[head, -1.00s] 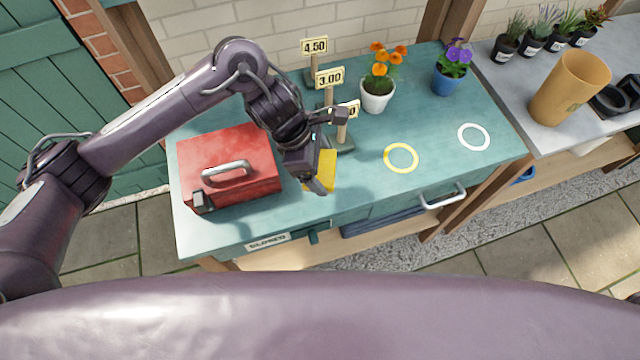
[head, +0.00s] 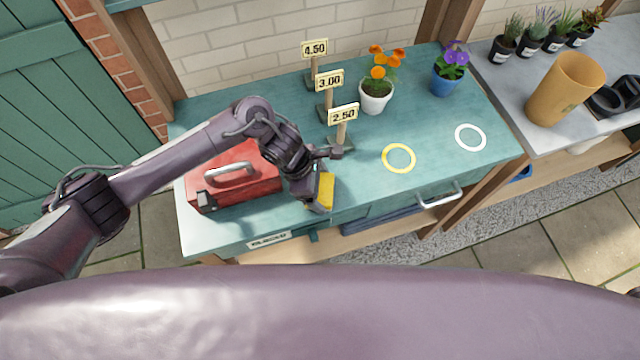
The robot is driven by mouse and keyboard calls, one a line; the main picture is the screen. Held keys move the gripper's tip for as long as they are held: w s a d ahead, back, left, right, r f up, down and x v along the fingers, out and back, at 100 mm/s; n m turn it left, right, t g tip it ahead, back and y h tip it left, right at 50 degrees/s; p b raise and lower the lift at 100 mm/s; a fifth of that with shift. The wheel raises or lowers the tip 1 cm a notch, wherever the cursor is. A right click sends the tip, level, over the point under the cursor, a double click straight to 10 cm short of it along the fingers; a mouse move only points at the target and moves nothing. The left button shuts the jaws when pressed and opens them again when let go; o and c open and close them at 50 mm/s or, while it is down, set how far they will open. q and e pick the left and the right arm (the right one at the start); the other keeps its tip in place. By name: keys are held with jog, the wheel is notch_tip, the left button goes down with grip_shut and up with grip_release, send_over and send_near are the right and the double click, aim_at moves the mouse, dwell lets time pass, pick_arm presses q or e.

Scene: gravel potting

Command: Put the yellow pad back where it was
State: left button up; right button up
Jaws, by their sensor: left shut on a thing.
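The yellow pad (head: 327,190) is in the head view, near the front edge of the green table, right of the red toolbox. My left gripper (head: 319,184) is shut on it and partly covers its left side. I cannot tell whether the pad touches the tabletop. My right gripper is not in view.
The red toolbox (head: 235,183) stands left of the gripper, partly behind my arm. Price signs (head: 343,116) stand behind it. A white pot (head: 376,97) and a blue pot (head: 447,83) hold flowers. A yellow ring (head: 385,158) and a white ring (head: 458,138) mark clear tabletop.

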pick_arm(q)
jog(key=o, duration=0.9)
jog(key=shift+o, duration=0.2)
jog(key=shift+r, duration=0.1)
jog(key=shift+w+a+r, duration=0.1)
jog(key=shift+a+r, duration=0.1)
jog(key=shift+r, duration=0.15)
jog(key=b+v, duration=0.2)
jog(key=v, duration=0.9)
